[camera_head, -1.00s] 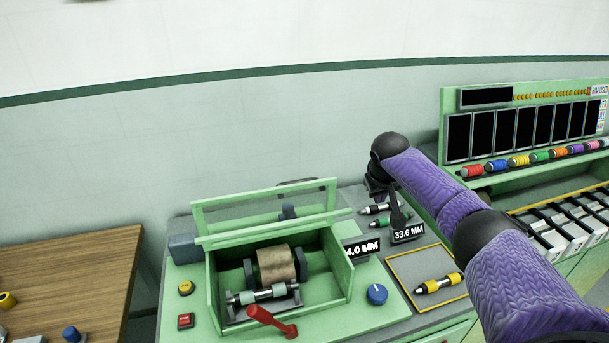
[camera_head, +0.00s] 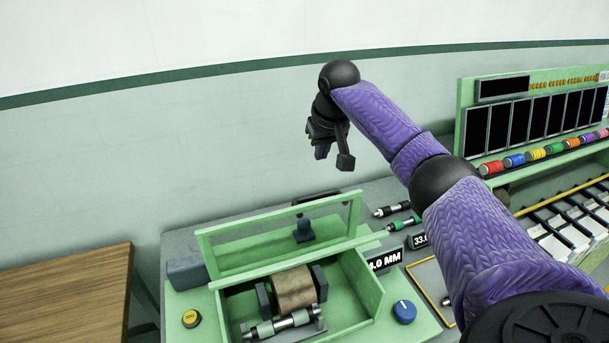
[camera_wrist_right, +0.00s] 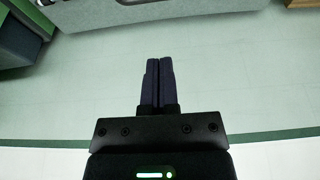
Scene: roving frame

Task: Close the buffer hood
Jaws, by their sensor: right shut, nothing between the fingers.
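The buffer hood (camera_head: 203,245) is a green frame standing open and upright at the back of the green buffer box (camera_head: 366,290). Inside the box are a brown roller (camera_head: 295,288) and a spindle with green and black bands (camera_head: 281,323) on a grey cradle. My right gripper (camera_head: 322,152) is in the air above and behind the hood, against the wall, touching nothing. In the right wrist view its dark fingers (camera_wrist_right: 158,84) are together and empty. My left gripper is not in view.
A yellow button (camera_head: 191,318) and a blue knob (camera_head: 404,312) flank the box. A rack with dark panels (camera_head: 527,123) stands far right. A wooden table (camera_head: 70,295) is at left.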

